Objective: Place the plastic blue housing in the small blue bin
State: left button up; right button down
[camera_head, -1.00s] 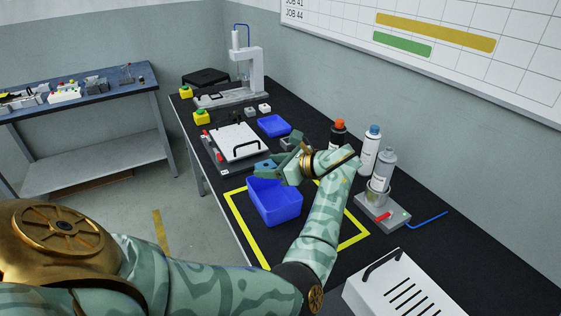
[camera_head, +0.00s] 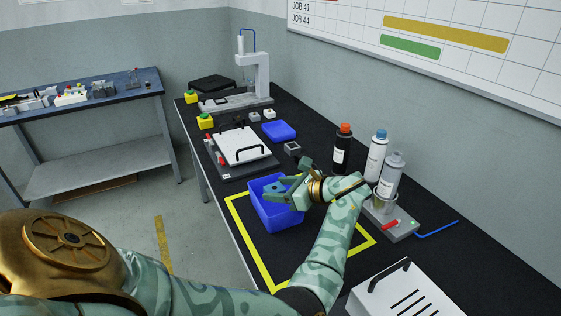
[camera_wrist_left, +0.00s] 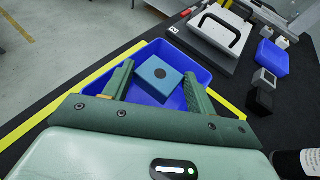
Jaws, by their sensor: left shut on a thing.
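The blue housing (camera_wrist_left: 158,79) is a square light-blue block with a dark round hole. My left gripper (camera_head: 282,190) is shut on it, with a finger on each side in the left wrist view (camera_wrist_left: 160,85). The housing (camera_head: 271,187) is over the opening of a deep blue bin (camera_head: 274,218) inside the yellow tape outline. That bin also shows around the housing in the left wrist view (camera_wrist_left: 205,73). I cannot tell whether the housing touches the bin. A smaller, shallower blue bin (camera_head: 279,130) stands farther back. My right gripper is out of view.
A white panel with a black handle (camera_head: 243,146) lies beyond the deep bin. A small grey block (camera_head: 292,149) is behind the gripper. Bottles (camera_head: 375,158) and a small fixture (camera_head: 403,229) stand to the right. A white slotted box (camera_head: 405,293) is in the front right.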

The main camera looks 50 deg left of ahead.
pick_arm(q)
jog(key=shift+f, duration=0.15)
jog(key=o, duration=1.1)
jog(key=shift+s+f, duration=0.1)
jog(key=shift+d, duration=0.1)
jog(key=shift+r, duration=0.2)
jog(key=shift+r+p+v, duration=0.2)
jog(key=shift+p+v, duration=0.35)
jog(key=shift+v, duration=2.55)
jog(key=shift+r+p+v, duration=0.2)
jog(key=shift+p+v, duration=0.35)
jog(key=shift+v, duration=2.5)
jog(key=shift+a, duration=0.2)
